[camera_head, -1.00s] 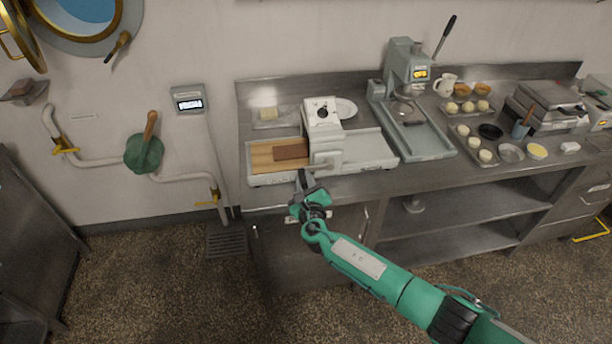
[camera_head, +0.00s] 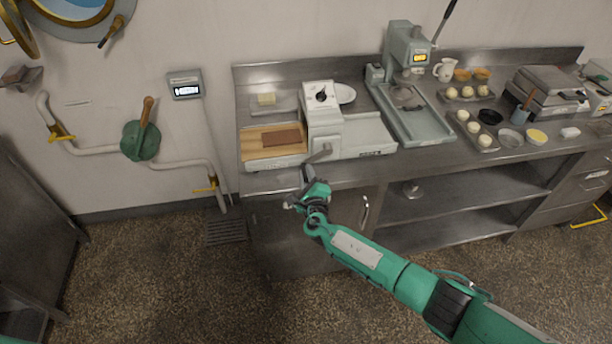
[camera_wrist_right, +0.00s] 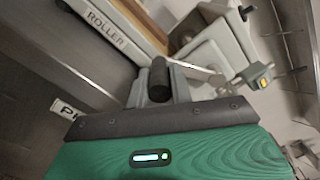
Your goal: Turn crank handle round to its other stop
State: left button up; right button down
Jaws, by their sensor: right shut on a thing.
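The dough roller (camera_head: 322,118) is a white machine on the steel counter, with a dark knob on top. Its grey crank arm (camera_head: 319,154) sticks out at the front and slopes down to the left. The dark crank handle (camera_wrist_right: 158,78) shows between my right gripper's jaws in the wrist view. My right gripper (camera_head: 308,180) is shut on this handle, just in front of the counter edge. The jaws and wrist hide part of the handle in the head view. My left gripper is not in view.
A brown slab (camera_head: 282,138) lies on a wooden board (camera_head: 256,146) at the roller's left. A press (camera_head: 408,60) with a raised lever stands to its right, then trays and bowls. A cabinet pull (camera_head: 365,210) is below the counter. Floor in front is clear.

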jog(key=shift+d+f, duration=0.1)
jog(key=shift+f, duration=0.15)
jog(key=c, duration=1.3)
grip_release()
jog(key=shift+r, duration=0.1)
jog(key=shift+o, duration=0.2)
jog(key=v, duration=1.3)
jog(key=shift+s+b, duration=0.3)
jog(key=shift+s, duration=0.05)
jog(key=shift+d, duration=0.2)
